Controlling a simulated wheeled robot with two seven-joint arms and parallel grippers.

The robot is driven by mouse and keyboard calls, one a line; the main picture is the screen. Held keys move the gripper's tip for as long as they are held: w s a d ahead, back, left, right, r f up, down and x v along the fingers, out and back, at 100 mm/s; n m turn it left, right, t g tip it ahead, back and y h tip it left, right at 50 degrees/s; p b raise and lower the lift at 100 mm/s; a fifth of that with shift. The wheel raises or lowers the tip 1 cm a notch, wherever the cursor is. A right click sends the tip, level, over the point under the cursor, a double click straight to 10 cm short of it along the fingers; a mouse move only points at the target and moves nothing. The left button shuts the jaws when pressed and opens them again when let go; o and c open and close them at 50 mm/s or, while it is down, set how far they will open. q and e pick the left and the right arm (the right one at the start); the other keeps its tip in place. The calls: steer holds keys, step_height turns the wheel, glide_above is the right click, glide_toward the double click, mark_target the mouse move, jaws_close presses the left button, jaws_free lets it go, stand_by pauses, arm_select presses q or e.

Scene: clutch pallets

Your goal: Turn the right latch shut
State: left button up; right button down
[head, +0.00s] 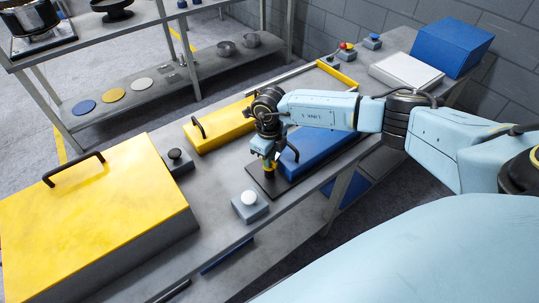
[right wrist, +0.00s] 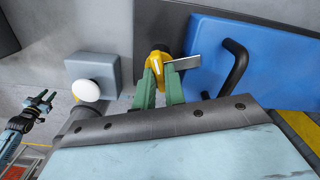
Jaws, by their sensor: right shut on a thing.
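The right latch is a yellow knob (right wrist: 157,58) with a flat metal bar (right wrist: 183,63), seen in the right wrist view. The bar points right, and its end reaches the near edge of the blue lid (right wrist: 255,60). The lid has a black handle (right wrist: 234,68) and lies on a dark plate in the head view. My right gripper (head: 268,170) points down at the knob; its green fingers (right wrist: 158,80) are shut on it, hiding part of it. My left gripper (right wrist: 47,98) shows small in the right wrist view, fingers apart and empty; the head view does not show it.
A grey box with a white button (head: 249,198) stands close beside the latch. A yellow lid (head: 217,127) and a grey box with a black knob (head: 175,157) lie behind and left. A large yellow case (head: 95,195) fills the table's left end.

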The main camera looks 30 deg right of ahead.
steer(key=shift+w+r+m+p, duration=0.1)
steer(key=shift+m+p, duration=0.35)
steer(key=shift+m, duration=1.55)
steer(key=c, duration=1.5)
jaws_free()
steer(key=shift+o, duration=0.2)
step_height(320, 180, up, 13)
steer(key=shift+r, duration=0.15)
